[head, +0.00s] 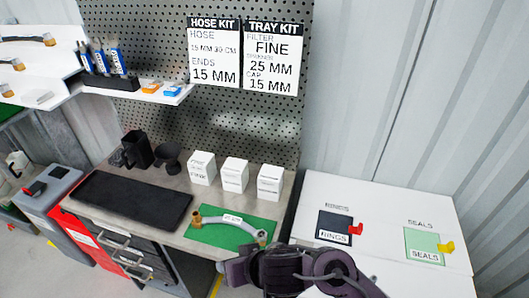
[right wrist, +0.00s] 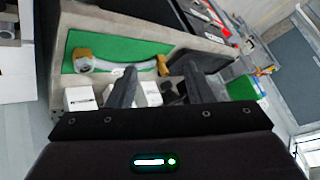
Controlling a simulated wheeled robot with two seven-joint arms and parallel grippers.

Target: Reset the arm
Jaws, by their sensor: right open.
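My right arm reaches in from the bottom of the head view, its dark purple links in front of the bench's right front corner. My right gripper (right wrist: 155,75) shows in the right wrist view with its two dark fingers apart and nothing between them. Past the fingers lie the green mat (right wrist: 135,53) and a curved hose with brass ends (right wrist: 120,66). In the head view the hose (head: 232,222) lies on the green mat (head: 215,237) at the bench's front. My left gripper is in neither view.
Three white boxes (head: 235,175) stand behind the mat, beside a black tray (head: 132,203) and dark cups (head: 138,149). White cabinets with a rings bin (head: 333,229) and a seals bin (head: 424,245) stand right. A pegboard (head: 200,120) backs the bench.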

